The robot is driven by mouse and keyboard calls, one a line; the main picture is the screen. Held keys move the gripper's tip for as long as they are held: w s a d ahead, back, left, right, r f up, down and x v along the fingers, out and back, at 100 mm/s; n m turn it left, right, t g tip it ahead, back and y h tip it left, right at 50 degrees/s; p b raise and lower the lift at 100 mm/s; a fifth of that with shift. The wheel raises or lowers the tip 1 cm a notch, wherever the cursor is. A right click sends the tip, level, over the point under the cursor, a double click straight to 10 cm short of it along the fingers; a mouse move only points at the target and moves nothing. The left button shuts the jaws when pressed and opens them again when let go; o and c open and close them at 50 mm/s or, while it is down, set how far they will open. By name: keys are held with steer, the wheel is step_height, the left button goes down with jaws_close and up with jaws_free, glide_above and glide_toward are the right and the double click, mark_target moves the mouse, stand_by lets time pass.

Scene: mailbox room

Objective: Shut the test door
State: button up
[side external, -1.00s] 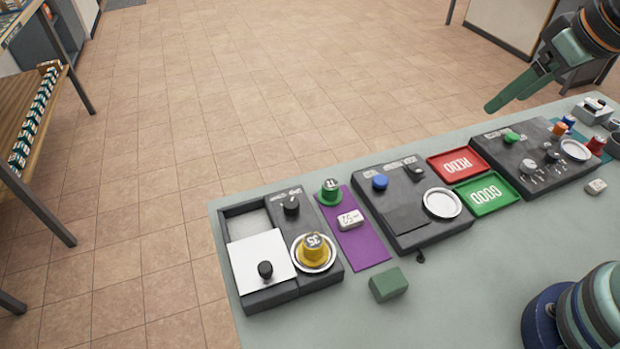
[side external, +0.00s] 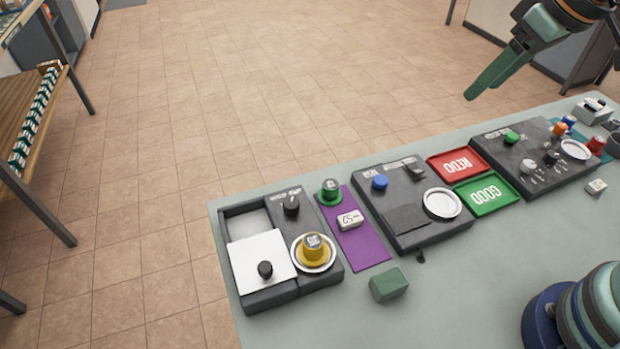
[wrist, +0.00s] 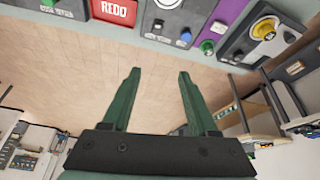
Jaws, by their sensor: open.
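A white sliding panel (side external: 262,264) with a black knob (side external: 265,269) lies over the near part of a recess in the left dark station (side external: 271,303). The far part of the recess (side external: 248,222) is uncovered. The lettering on this station is too small to read, so I cannot tell for sure that this panel is the test door. My gripper (side external: 492,80) is high at the upper right in the side view, beyond the table's far edge and well apart from the panel. In the wrist view my gripper (wrist: 160,73) has its two green fingers spread with nothing between them.
A yellow knob piece (side external: 313,248) sits on a white dish beside the panel. A purple mat (side external: 365,250), a middle station (side external: 400,240), red (side external: 458,165) and green (side external: 486,194) trays and a right station (side external: 500,150) follow rightward. A green block (side external: 388,284) stands in front.

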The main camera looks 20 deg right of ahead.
steer(key=w+a+n+g, duration=0.2)
steer(key=w+a+n, duration=0.15)
steer(key=a, duration=0.65)
steer(key=n+g, duration=0.3)
steer(key=n, duration=0.5)
glide_above(264, 266)
step_height(264, 266, down, 9)
steer(key=shift+h, duration=0.4)
step_height(264, 266, down, 12)
steer(key=shift+d, duration=0.1)
jaws_close()
steer(key=shift+r+m, duration=0.1)
steer(key=shift+m, duration=0.15)
